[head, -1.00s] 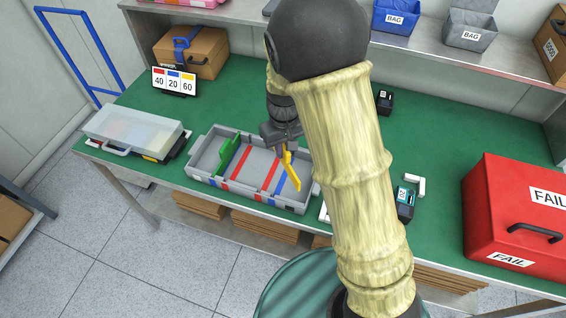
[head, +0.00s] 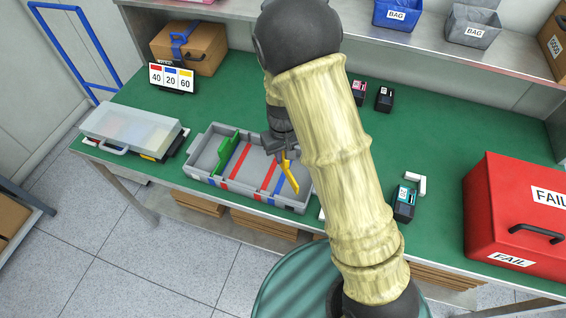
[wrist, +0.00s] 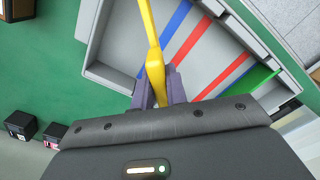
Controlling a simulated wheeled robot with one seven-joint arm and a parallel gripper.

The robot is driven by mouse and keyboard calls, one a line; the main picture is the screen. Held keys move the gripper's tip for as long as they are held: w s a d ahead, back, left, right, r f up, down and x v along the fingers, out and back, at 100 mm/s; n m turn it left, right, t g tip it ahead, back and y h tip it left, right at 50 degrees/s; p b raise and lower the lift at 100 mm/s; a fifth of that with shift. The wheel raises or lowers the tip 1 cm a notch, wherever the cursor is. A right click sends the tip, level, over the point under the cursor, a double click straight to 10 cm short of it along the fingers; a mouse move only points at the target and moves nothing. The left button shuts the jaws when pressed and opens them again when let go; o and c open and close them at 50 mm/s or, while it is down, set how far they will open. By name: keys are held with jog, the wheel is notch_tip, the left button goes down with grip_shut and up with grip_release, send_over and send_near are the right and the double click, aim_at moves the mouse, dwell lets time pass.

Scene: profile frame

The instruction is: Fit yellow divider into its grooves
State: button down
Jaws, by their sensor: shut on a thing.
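The yellow divider (head: 289,172) is held in my gripper (head: 281,148) above the right part of the grey tray (head: 205,176). In the wrist view the yellow divider (wrist: 152,50) stands edge-on between the fingers of my gripper (wrist: 158,92), at an angle to the blue stripe beside it. The tray floor has red and blue stripes across it. A green divider (head: 227,150) stands in the tray's left part. I cannot tell whether the yellow divider's lower edge touches the tray floor.
A clear-lidded case (head: 128,128) stands left of the tray. A sign (head: 172,78) reads 40, 20, 60. A red FAIL box (head: 515,215) is at right. Small dark boxes (head: 384,99) stand behind, and another (head: 404,204) right of my arm.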

aim_at(283, 170)
jog(key=shift+f, duration=0.2)
jog(key=shift+f, duration=1.8)
jog(key=shift+f, duration=0.15)
jog(key=c, duration=1.4)
grip_release()
notch_tip(283, 170, up, 12)
jog(key=shift+r, duration=0.2)
